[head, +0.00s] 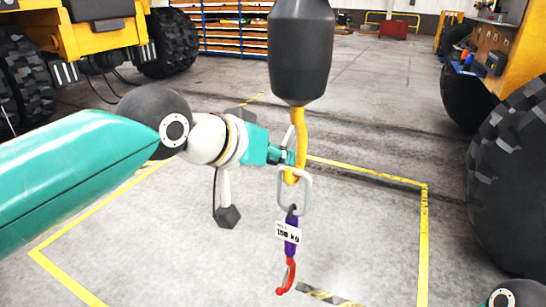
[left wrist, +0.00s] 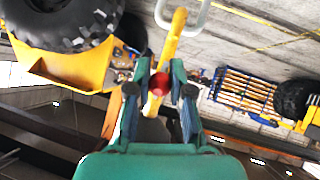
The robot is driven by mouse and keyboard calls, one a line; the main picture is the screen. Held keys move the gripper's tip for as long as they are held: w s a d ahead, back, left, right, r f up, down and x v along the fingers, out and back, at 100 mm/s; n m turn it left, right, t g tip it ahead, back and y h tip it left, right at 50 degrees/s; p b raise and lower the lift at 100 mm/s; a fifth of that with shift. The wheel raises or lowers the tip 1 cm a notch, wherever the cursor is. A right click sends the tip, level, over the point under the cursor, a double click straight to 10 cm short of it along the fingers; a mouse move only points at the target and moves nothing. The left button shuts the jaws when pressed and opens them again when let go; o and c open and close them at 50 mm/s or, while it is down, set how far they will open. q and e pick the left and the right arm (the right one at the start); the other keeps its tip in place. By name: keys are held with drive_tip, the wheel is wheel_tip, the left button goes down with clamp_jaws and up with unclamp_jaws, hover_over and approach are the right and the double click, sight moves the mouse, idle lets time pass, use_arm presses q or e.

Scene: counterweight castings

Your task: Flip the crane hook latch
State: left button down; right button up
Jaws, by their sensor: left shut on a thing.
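The yellow crane hook (head: 300,132) hangs below a black hook block (head: 300,50). A thin grey latch (head: 288,137) shows beside its shank. A silver ring (head: 294,190) sits in the hook's bowl. My left gripper (head: 286,157) reaches the hook from the left, just above the ring. In the left wrist view, the left gripper (left wrist: 158,84) has its fingers on both sides of a red knob (left wrist: 158,83), against the yellow hook (left wrist: 174,40). It is shut on this knob, which seems to be part of the latch. The fingers hide the contact. My right gripper is out of view.
A purple sling (head: 291,230) with a white weight tag (head: 288,233) and red lower hook (head: 287,276) hangs from the ring. A large tyre (head: 515,180) stands at right, shelves (head: 235,28) at back.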

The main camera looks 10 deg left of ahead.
use_arm(q)
drive_tip(key=shift+s+r, duration=0.1)
idle(0.3)
drive_tip(key=c, duration=1)
unclamp_jaws()
drive_tip(key=v, duration=1.2)
